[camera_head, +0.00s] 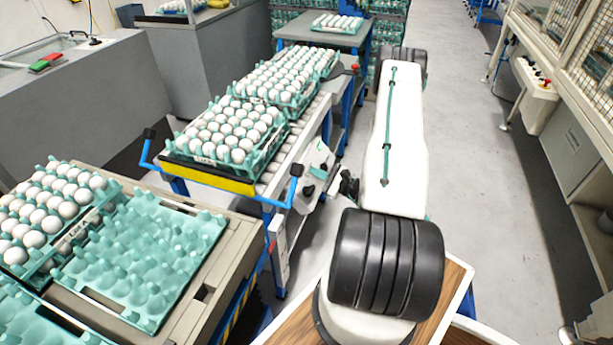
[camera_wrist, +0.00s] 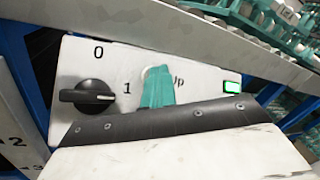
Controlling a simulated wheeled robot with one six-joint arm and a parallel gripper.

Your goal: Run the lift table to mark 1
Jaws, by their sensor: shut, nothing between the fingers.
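A white control panel (camera_head: 316,172) hangs on the side of the roller conveyor. In the wrist view the panel (camera_wrist: 75,60) carries a black rotary knob (camera_wrist: 87,97), its white line pointing right towards the 1. A green lamp (camera_wrist: 231,88) glows at the right. My gripper (camera_wrist: 157,86) is shut, its teal tips in front of the round control beside the "Up" label, mostly covering it; I cannot tell whether they touch. A white strip with marks 2 and 3 (camera_wrist: 15,143) stands at lower left. In the head view my gripper (camera_head: 338,183) is beside the panel.
Egg trays (camera_head: 262,157) stand on the roller conveyor (camera_head: 290,150) behind a yellow-fronted end. A grey-beige table (camera_head: 185,318) at lower left holds an empty teal tray (camera_head: 150,255) and filled ones. Blue bars (camera_head: 296,185) flank the conveyor end. The aisle floor at right is clear.

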